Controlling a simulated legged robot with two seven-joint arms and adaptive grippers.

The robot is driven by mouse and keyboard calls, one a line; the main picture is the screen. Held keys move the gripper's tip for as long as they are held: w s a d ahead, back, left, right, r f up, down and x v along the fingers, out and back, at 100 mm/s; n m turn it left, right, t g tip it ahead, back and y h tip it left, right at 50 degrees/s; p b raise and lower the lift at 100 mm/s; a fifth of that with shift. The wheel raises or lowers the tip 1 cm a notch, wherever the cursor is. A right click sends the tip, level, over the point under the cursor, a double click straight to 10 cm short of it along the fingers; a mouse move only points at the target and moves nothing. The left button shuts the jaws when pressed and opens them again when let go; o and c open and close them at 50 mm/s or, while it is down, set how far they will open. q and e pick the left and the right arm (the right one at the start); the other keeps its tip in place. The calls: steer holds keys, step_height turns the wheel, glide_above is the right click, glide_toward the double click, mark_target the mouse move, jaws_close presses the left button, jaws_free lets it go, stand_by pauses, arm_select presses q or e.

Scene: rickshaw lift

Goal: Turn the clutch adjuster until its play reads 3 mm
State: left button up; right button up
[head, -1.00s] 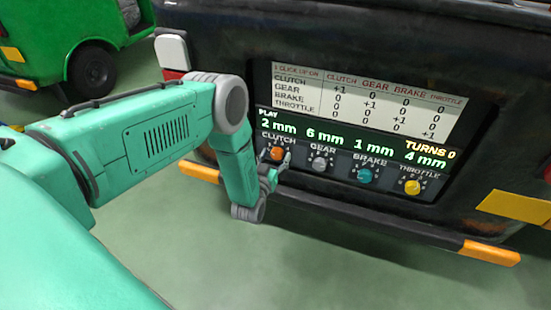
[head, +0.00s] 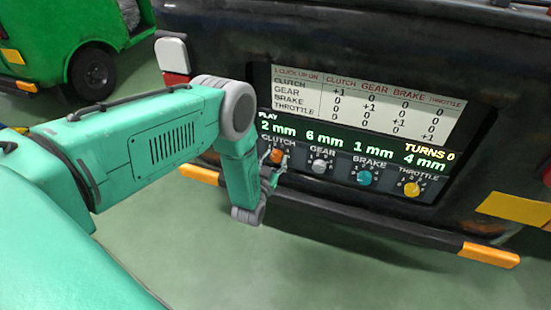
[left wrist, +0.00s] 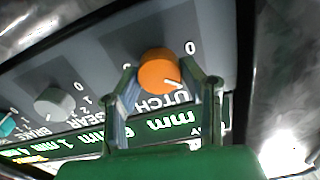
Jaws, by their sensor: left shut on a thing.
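The clutch adjuster is an orange knob (head: 277,157) at the left end of a row of knobs on the rickshaw's dark rear panel. It also shows large in the left wrist view (left wrist: 158,68), with a pale pointer mark. My left gripper (head: 273,161) is at this knob, with one finger on each side, shut on it; the left wrist view shows both fingers (left wrist: 162,84) reaching its sides. The display (head: 350,143) reads clutch 2 mm, gear 6 mm, brake 1 mm, throttle 4 mm and TURNS 0. My right gripper is not in view.
To the right are the grey gear knob (head: 319,167), teal brake knob (head: 364,178) and yellow throttle knob (head: 411,189). A white chart (head: 365,105) above lists each click's effect. A dark bumper (head: 370,225) juts out below. Green floor lies clear in front.

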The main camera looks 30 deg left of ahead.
arm_select(q)
steer(key=m, duration=0.5)
steer(key=shift+s+d+f, duration=0.1)
steer(key=shift+f, duration=0.05)
steer(key=shift+m, duration=0.4)
steer(key=o, duration=1.1)
steer(key=shift+o, duration=0.2)
steer(key=v, duration=1.2)
steer(key=shift+d, duration=0.1)
